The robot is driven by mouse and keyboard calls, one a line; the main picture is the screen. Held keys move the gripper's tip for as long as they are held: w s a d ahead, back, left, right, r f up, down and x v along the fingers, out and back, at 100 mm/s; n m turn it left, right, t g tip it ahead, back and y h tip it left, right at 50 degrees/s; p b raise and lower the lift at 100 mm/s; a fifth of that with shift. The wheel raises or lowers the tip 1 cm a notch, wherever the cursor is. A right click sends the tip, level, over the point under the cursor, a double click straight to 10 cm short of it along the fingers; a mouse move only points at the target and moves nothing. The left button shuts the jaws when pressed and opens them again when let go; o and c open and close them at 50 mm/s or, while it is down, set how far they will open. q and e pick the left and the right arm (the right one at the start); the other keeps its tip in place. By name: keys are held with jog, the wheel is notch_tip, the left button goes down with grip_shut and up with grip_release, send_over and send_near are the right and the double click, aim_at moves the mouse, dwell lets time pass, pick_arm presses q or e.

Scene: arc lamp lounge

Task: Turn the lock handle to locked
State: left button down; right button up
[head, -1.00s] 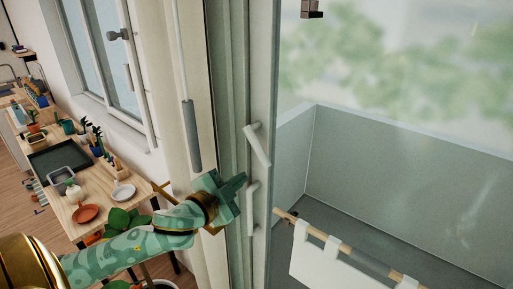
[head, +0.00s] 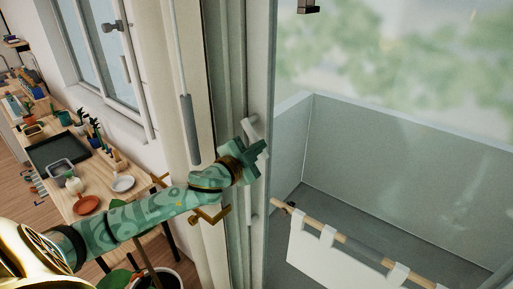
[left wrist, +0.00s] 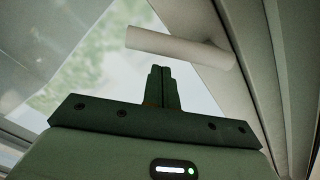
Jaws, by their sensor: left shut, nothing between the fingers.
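A white lever handle (head: 251,126) is on the pale door frame in the head view, partly hidden by my left gripper. In the left wrist view its lever (left wrist: 180,47) points left from the frame, above my fingertips, with a gap in the picture. A second, lower white handle (head: 249,204) stands about upright on the same frame. Neither handle shows a lock marking that I can read. My green left gripper (head: 261,150) is shut and empty, in front of the upper handle; I cannot tell whether it touches. My right gripper is out of view.
The glass pane and a balcony (head: 400,145) lie to the right, with a rail of white cloth (head: 335,238). A long grey bar handle (head: 189,130) is on the left frame. A wooden table (head: 75,205) with plants and dishes stands at left.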

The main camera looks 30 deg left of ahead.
pick_arm(q)
jog(key=shift+w+a+f, duration=0.1)
jog(key=shift+a+f, duration=0.1)
